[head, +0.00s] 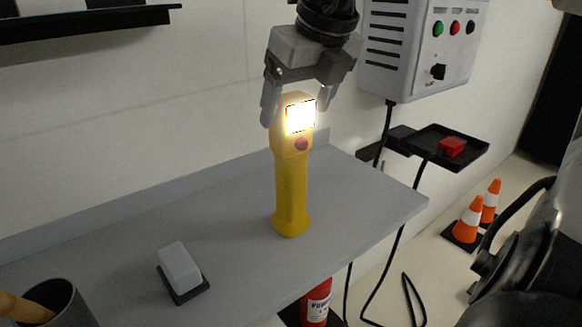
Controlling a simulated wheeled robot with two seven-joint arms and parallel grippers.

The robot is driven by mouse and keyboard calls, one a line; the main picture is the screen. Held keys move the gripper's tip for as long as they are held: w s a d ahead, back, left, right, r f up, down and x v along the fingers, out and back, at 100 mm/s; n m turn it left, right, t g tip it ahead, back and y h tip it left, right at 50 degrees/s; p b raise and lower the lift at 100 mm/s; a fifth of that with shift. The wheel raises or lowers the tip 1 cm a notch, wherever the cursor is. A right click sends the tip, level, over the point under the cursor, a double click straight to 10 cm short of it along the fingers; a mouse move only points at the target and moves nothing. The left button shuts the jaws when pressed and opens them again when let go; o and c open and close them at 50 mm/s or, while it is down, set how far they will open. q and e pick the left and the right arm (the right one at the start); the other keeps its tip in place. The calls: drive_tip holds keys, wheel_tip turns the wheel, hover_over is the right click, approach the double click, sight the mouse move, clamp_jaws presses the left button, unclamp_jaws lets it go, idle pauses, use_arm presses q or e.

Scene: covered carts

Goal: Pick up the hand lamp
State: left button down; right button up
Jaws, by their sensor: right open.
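The hand lamp (291,190) is yellow, with a lit white panel near its top and a red button below it. It stands upright on the grey shelf (235,223). My right gripper (298,108) points down over the lamp's head, with one finger on each side of it. The jaws are open, and I cannot tell whether either finger touches the lamp. My left gripper is not in view.
A white block on a dark base (181,270) and a dark cup (54,300) with a wooden handle stand on the shelf at left. A control box (400,50) hangs behind. A black tray (470,150) holds a red item. Cones (472,217) and a red extinguisher (316,303) stand below.

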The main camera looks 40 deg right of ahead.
sight(291, 122)
drive_tip(key=x, duration=0.4)
drive_tip(key=shift+w+f, duration=0.1)
drive_tip(key=shift+w, duration=0.1)
clamp_jaws()
